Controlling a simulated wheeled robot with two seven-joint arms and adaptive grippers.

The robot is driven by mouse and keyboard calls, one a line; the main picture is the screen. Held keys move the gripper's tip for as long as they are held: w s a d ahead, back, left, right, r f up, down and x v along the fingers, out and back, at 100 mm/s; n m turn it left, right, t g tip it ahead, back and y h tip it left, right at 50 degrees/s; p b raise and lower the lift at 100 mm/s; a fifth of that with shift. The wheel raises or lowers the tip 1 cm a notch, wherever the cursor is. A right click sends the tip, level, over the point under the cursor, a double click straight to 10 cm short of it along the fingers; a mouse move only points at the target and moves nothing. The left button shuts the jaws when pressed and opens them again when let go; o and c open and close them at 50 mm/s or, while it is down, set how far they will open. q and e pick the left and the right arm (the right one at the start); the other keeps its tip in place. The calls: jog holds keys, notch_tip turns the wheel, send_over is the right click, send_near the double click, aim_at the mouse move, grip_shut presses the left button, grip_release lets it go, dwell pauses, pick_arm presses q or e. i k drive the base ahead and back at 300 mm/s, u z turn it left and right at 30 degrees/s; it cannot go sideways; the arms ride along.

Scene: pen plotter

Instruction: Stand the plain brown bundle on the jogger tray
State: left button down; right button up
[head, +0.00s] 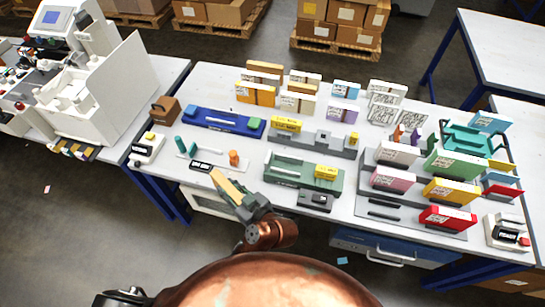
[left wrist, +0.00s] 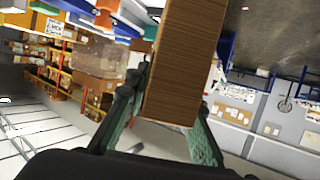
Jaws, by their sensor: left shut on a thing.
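The plain brown bundle (head: 226,186) is a flat tan block. It is tilted, held in my left gripper (head: 243,203) above the front edge of the table. In the left wrist view the bundle (left wrist: 178,65) shows its brown layered edge between the two green fingers of the gripper (left wrist: 170,88), which are shut on it. Long blue (head: 215,120), grey (head: 310,138) and dark green (head: 300,172) units stand beyond it, and I cannot tell which of them is the jogger tray. My right gripper is not in view.
The white table (head: 240,82) carries several upright coloured bundles on its right half. A teal tray (head: 475,140) stands at the right. A small orange piece (head: 234,157) and a teal peg stand close beyond the held bundle. A white machine (head: 95,95) is at left.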

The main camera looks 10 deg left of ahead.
aim_at(291, 168)
jog(key=u, duration=2.75)
jog(key=k, duration=2.2)
jog(key=z, duration=2.05)
jog(key=i, duration=0.5)
jog(key=z, duration=0.2)
